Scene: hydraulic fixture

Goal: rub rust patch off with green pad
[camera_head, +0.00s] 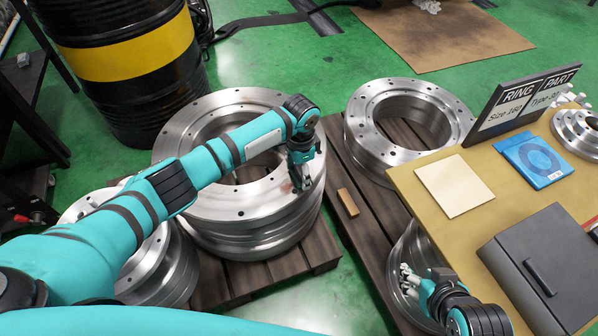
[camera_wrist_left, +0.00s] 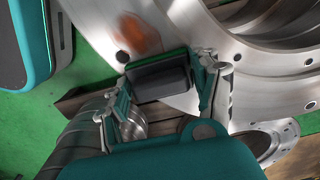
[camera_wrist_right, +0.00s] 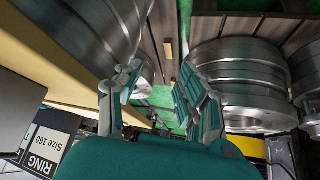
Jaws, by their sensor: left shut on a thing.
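The rust patch (camera_wrist_left: 140,35) is an orange-brown smear on the top face of a large steel ring (camera_wrist_left: 182,38), beside a bolt hole. In the head view the ring (camera_head: 225,207) tops a stack, and the rust patch (camera_head: 287,187) shows faintly beside my left gripper. My left gripper (camera_wrist_left: 165,82) is shut on a dark block, the pad (camera_wrist_left: 158,75), over the ring's face next to the rust.
A tan table (camera_head: 408,178) at right holds a cream sheet (camera_head: 454,186), a blue item (camera_head: 534,159), a dark case (camera_head: 545,262) and a sign (camera_head: 522,100). Other steel rings (camera_head: 395,150) stand on wooden pallets (camera_head: 365,225). A small wooden block (camera_head: 348,202) lies between them. A barrel (camera_head: 125,65) stands behind.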

